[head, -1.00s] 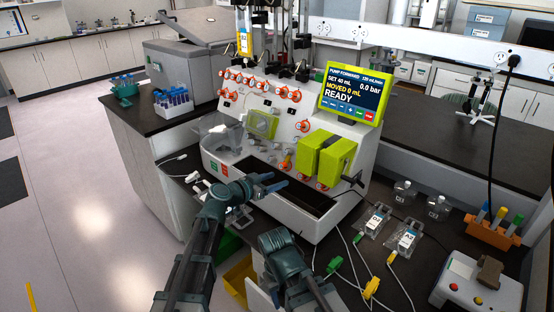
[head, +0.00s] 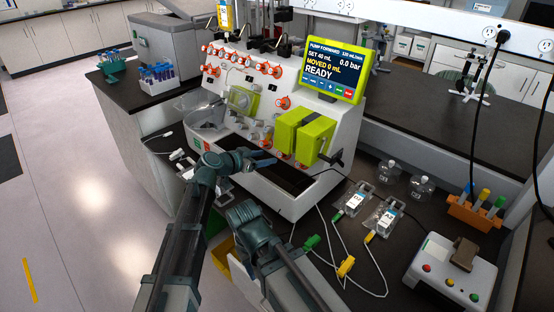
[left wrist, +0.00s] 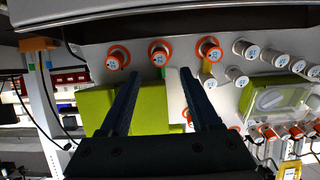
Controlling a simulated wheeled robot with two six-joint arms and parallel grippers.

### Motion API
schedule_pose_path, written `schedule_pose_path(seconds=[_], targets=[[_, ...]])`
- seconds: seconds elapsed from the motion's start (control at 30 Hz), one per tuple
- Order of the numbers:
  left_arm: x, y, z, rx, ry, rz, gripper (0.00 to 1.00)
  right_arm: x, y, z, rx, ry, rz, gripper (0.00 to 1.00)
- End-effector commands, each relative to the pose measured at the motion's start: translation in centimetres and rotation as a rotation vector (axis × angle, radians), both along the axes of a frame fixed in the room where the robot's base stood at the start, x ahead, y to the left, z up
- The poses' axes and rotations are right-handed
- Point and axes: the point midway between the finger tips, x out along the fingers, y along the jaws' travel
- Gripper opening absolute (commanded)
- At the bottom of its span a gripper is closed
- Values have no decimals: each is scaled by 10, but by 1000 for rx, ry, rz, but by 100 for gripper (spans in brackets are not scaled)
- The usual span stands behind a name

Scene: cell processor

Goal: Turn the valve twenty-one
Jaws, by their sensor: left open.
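The cell processor (head: 318,125) has a white front panel with several knob-like valves, many in orange collars. In the left wrist view, orange-collared valves (left wrist: 158,52) line the panel beyond the fingers, with grey ones to the right. Their labels are too small to read, so I cannot tell which is valve twenty-one. My left gripper (head: 268,160) is in front of the machine's lower part, above the dark tray (head: 285,178). In the wrist view my left gripper (left wrist: 158,78) is open and empty, its fingers apart before a green block (left wrist: 150,110). It touches no valve.
A lime-framed screen (head: 333,70) reads READY. Lime pump blocks (head: 305,138) stick out from the panel. Bags (head: 352,202), cables, bottles (head: 421,188), a tube rack (head: 475,212) and a button box (head: 452,272) crowd the bench at right. Clear floor lies at left.

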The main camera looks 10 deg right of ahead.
Motion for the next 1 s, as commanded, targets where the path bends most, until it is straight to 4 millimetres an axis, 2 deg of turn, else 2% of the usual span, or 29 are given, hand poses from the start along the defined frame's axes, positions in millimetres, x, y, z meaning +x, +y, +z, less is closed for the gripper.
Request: schedule_pose_path(seconds=[0.03, 0.13, 0.4, 0.83, 0.87, 1.0], targets=[[9, -10, -8, 0, 0, -2, 63, 0, 0, -8, 0, 0, 0, 50], [18, -25, -15, 1, -1, -3, 63, 0, 0, -15, 0, 0, 0, 50], [34, -50, -26, 0, 0, -1, 63, 0, 0, -26, 0, 0, 0, 50], [37, -55, -27, 0, 0, 1, 63, 0, 0, -27, 0, 0, 0, 50], [37, -55, -27, 0, 0, 1, 61, 0, 0, -27, 0, 0, 0, 50], [37, -55, -27, 0, 0, 1, 36, 0, 0, -27, 0, 0, 0, 50]])
